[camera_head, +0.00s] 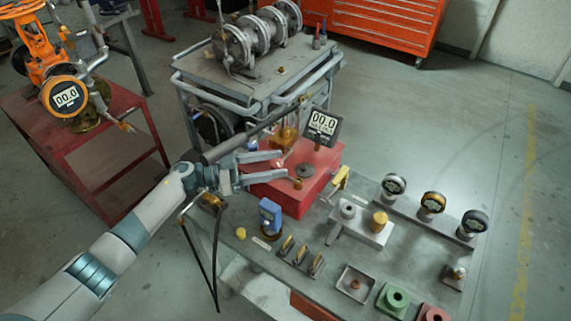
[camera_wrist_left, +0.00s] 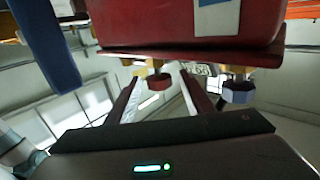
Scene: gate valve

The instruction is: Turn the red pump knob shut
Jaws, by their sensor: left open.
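The red pump box (camera_head: 318,165) stands on the grey bench and fills the top of the left wrist view (camera_wrist_left: 180,22). My left gripper (camera_head: 284,166) reaches in from the left at the box's near left side, its jaws apart. In the left wrist view a small red knob (camera_wrist_left: 158,82) on a brass stem shows between the two open fingers (camera_wrist_left: 158,88); I see no finger touching it. A blue-grey knob (camera_wrist_left: 238,92) sits to its right, outside the fingers. In the head view the red knob is hard to make out near the fingertips. My right gripper is out of view.
A digital display (camera_head: 322,125) reading 00.0 rises behind the box. A pipe-laden cart (camera_head: 262,82) is behind; a red table (camera_head: 95,150) is left. The floor at right is clear.

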